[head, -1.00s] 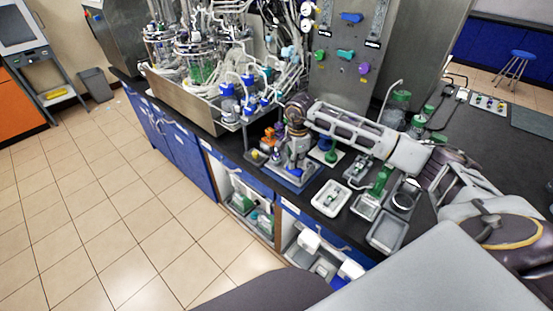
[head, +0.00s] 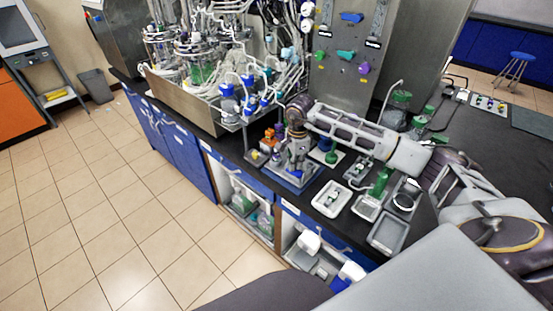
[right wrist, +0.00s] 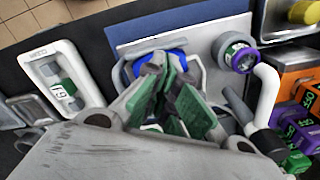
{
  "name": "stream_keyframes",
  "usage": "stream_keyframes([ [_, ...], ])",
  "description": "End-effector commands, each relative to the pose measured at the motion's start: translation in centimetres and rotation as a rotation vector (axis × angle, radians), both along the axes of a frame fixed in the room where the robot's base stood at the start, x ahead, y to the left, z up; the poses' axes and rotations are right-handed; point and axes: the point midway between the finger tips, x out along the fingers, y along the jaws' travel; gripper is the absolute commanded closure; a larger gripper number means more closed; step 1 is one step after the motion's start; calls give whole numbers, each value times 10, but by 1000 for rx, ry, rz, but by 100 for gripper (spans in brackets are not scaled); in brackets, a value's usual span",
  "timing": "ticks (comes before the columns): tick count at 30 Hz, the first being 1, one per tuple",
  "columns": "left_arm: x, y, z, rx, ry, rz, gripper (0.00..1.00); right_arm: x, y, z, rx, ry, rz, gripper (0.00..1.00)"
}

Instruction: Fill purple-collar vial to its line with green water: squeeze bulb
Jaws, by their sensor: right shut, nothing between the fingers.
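My right gripper (head: 294,170) points down over a blue base plate (head: 312,184) near the counter's front edge. In the right wrist view its green-padded fingers (right wrist: 163,80) are shut together with nothing between them. A round blue rim (right wrist: 180,53) shows just behind the fingertips, which partly hide it; I cannot tell whether they touch it. A vial-like round piece with a purple collar (right wrist: 244,60) stands to the right of the fingers, beside a bent white tube (right wrist: 267,92). Its fill level and line cannot be read. My left gripper is not in view.
A white tray (right wrist: 38,58) with a green-collared vial lies left of the gripper. Orange (right wrist: 296,88) and purple (right wrist: 299,127) blocks stand close on the right. Grey trays (head: 387,234) lie along the front edge. Glass reactors with tubing (head: 200,60) stand at the back left.

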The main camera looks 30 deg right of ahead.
Motion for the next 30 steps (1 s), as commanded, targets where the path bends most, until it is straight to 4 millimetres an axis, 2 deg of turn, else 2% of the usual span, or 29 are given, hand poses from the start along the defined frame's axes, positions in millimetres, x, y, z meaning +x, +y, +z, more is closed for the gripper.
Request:
stream_keyframes([
  [19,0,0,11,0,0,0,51,0,0,25,-1,0,1,100],
  [30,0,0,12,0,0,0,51,0,0,28,0,0,0,100],
])
